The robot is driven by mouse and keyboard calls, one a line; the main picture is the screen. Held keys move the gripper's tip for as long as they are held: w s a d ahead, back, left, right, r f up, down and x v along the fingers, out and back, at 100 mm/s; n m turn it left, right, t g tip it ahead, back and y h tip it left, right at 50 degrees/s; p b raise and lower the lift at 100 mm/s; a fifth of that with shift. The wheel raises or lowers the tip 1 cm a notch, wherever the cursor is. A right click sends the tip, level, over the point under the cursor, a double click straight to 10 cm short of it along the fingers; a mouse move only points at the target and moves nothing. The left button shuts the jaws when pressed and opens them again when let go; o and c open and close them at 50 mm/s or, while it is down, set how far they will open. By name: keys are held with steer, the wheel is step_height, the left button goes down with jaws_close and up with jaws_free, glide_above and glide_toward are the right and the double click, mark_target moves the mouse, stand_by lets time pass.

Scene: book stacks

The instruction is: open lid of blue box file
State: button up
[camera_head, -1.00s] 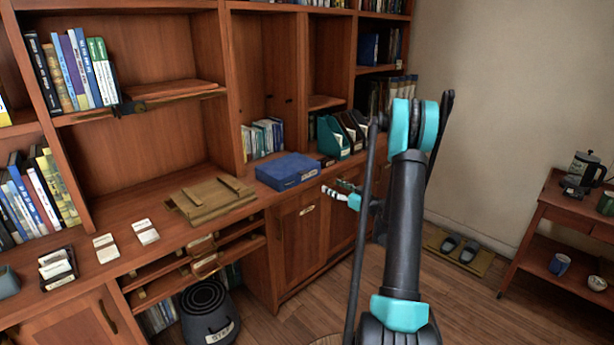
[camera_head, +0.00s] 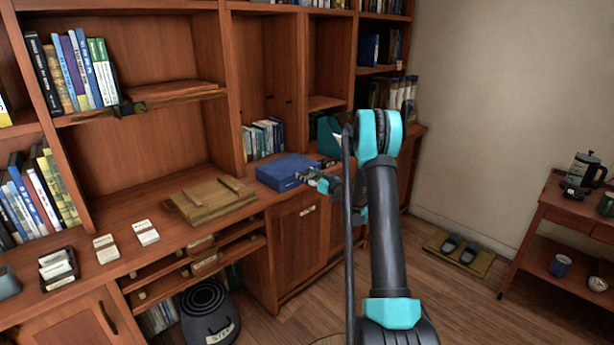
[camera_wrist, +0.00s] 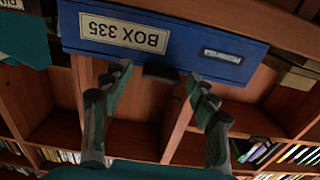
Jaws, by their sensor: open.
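The blue box file (camera_head: 287,171) lies flat on the bookcase counter, its lid shut. In the wrist view the blue box file (camera_wrist: 165,38) fills the top, upside down, with a "BOX 335" label (camera_wrist: 124,33) and a small pale label holder. A dark tab (camera_wrist: 160,72) shows at its edge, between my fingers. My gripper (camera_head: 308,176) is at the box's right front side; in the wrist view my gripper (camera_wrist: 160,85) has its fingers spread with nothing between them. Its fingertips are close to the box's front; I cannot tell whether they touch.
A teal magazine file (camera_head: 330,137) stands behind the box to the right, partly hidden by my arm. A wooden board (camera_head: 212,199) lies on the counter to the left. A black step stool (camera_head: 208,310) stands on the floor below.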

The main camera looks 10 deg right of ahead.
steer(key=shift+a, duration=0.1)
steer(key=shift+c, duration=0.5)
jaws_close()
steer(key=shift+r, duration=0.15)
